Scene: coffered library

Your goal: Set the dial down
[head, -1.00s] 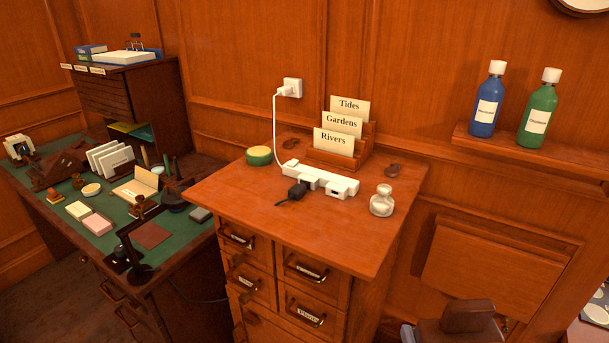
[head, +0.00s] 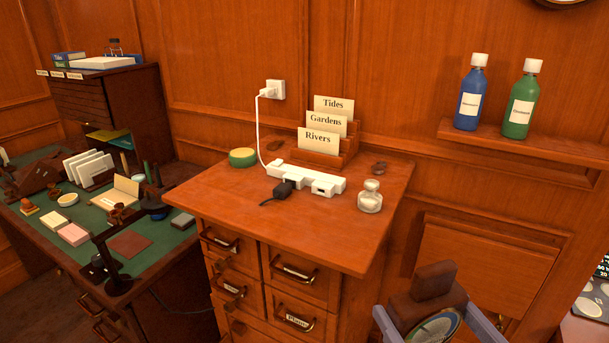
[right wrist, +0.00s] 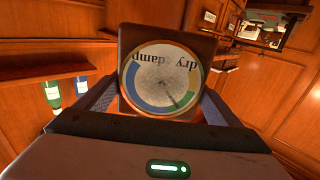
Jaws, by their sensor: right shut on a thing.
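In the head view my right gripper (head: 440,330) holds the dial (head: 436,328) at the bottom right, in front of the wall and right of the wooden cabinet (head: 260,215). The dial's lower part is cut off there. My left gripper is not in view.
The cabinet top holds a white power strip (head: 305,179), black plug (head: 283,189), glass bottle (head: 370,197), green-and-yellow tin (head: 242,157) and card rack (head: 325,158). Its front part is clear. A shelf (head: 530,150) with blue and green bottles is at right; a cluttered desk (head: 182,237) at left.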

